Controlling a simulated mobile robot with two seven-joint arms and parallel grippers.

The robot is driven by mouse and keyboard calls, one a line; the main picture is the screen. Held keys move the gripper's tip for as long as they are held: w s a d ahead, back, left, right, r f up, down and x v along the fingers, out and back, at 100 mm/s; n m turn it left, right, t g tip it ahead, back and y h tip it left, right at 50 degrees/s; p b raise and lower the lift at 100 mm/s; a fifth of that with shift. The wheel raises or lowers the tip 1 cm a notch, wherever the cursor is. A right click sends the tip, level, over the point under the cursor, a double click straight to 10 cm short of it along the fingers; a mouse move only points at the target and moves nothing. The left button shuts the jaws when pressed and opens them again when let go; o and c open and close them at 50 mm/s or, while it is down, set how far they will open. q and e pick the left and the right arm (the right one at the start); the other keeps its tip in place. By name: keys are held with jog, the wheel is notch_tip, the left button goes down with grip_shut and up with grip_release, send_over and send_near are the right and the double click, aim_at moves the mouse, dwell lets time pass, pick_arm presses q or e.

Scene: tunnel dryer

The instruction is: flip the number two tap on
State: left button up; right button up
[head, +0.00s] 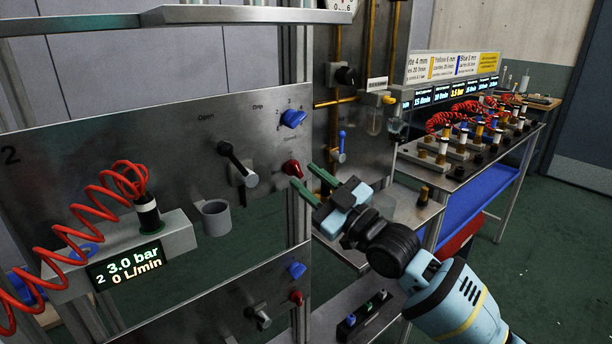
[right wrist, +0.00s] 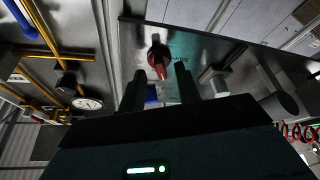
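My left gripper is not in view.
A display (head: 125,265) reads 3.0 bar and 0 L/min, with a red coiled hose (head: 90,205) above. A grey cup (head: 215,217) sits below the lever. A similar panel (head: 230,300) is underneath. A bench (head: 480,155) with several fittings stands at right; floor is clear beyond.

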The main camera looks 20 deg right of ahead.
jog(key=shift+w+a+r, duration=0.25)
jog(key=shift+w+a, duration=0.1)
jog(key=shift+w, duration=0.2)
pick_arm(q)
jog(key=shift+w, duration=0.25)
pick_arm(e)
jog(key=shift+w, duration=0.1)
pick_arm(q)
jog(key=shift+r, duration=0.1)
pick_arm(e)
jog(key=c, duration=0.7)
jog(key=m+p, duration=0.1)
jog(key=m+t+h+p, duration=0.1)
jog(key=m, duration=0.1)
jog(key=m+h+p, duration=0.1)
jog(key=m, duration=0.1)
jog(key=shift+a+r+t, duration=0.2)
jog(key=shift+r+t, duration=0.15)
jog(key=shift+t, duration=0.05)
jog(key=shift+f+m+h+p, duration=0.15)
jog(key=shift+m+h+p, duration=0.4)
jog(key=shift+m, duration=0.55)
jog(key=shift+f+m, duration=0.2)
jog(key=shift+m, duration=0.2)
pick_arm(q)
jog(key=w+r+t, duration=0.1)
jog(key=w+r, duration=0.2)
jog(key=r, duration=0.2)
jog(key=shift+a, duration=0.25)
